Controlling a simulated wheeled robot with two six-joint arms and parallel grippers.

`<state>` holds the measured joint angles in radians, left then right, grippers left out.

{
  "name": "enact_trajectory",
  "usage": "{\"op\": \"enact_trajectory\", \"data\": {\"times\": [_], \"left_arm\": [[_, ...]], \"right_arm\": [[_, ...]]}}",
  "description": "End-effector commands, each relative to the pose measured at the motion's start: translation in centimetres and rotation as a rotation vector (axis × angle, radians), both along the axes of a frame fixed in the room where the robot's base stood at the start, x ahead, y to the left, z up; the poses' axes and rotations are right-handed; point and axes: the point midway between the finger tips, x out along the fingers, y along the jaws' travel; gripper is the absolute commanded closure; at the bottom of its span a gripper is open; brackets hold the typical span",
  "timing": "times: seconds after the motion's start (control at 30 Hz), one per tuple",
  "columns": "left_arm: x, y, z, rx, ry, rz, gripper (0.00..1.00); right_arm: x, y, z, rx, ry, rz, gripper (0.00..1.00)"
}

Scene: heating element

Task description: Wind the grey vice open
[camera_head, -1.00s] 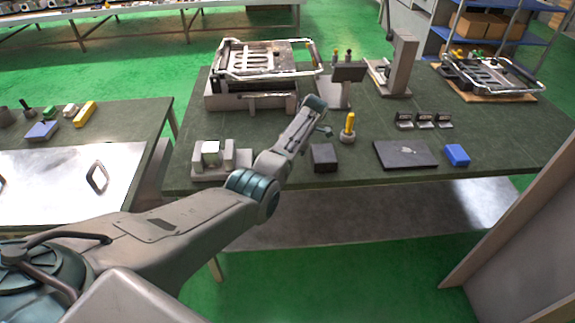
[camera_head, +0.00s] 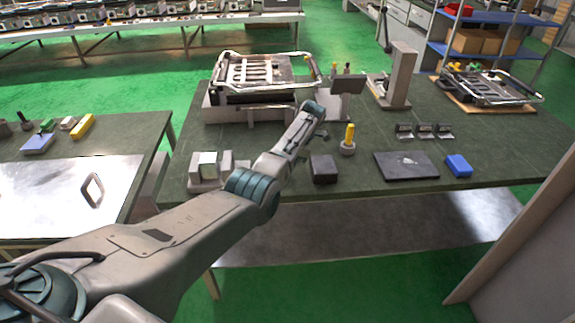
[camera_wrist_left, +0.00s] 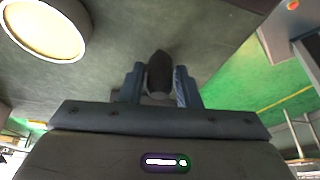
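The grey vice (camera_head: 197,183) stands at the front left corner of the dark green table, a pale block (camera_head: 208,163) between its jaws. My left forearm passes in front of its right side, so that end is partly hidden. My left arm reaches past the vice; its far end (camera_head: 313,110) is over the table's middle, and its fingers cannot be made out there. In the left wrist view, the fingers of my left gripper (camera_wrist_left: 159,88) stand apart, with a dark rounded piece (camera_wrist_left: 159,68) between them. I cannot tell whether they grip it. My right gripper is not in view.
A dark block (camera_head: 323,170), a yellow-handled tool in a round holder (camera_head: 348,148), a flat dark plate (camera_head: 405,167) and a blue block (camera_head: 459,166) lie right of the arm. A fixture with a metal frame (camera_head: 262,85) stands behind the vice. A second table (camera_head: 145,135) is at left.

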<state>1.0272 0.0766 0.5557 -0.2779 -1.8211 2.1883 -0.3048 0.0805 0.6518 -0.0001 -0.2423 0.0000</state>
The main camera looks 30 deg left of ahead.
Motion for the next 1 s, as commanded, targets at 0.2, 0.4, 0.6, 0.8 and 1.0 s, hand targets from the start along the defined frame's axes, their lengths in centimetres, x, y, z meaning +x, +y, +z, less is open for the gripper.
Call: {"op": "enact_trajectory", "data": {"times": [0.2,0.4,0.6,0.8,1.0], "left_arm": [[0.0,0.0,0.0,0.000,0.000,0.000,0.56],[0.1,-0.1,0.3,0.000,-0.001,0.000,0.56],[1.0,-1.0,3.0,-0.001,-0.005,-0.001,0.56],[2.0,-2.2,6.7,-0.001,-0.003,-0.002,0.56],[2.6,-2.9,9.2,0.000,-0.001,0.000,0.56]], "right_arm": [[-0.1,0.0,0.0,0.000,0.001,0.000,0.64],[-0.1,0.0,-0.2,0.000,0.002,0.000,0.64],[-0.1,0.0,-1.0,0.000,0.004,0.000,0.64],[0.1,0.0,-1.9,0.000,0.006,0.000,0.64],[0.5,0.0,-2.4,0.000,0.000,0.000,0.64]]}}
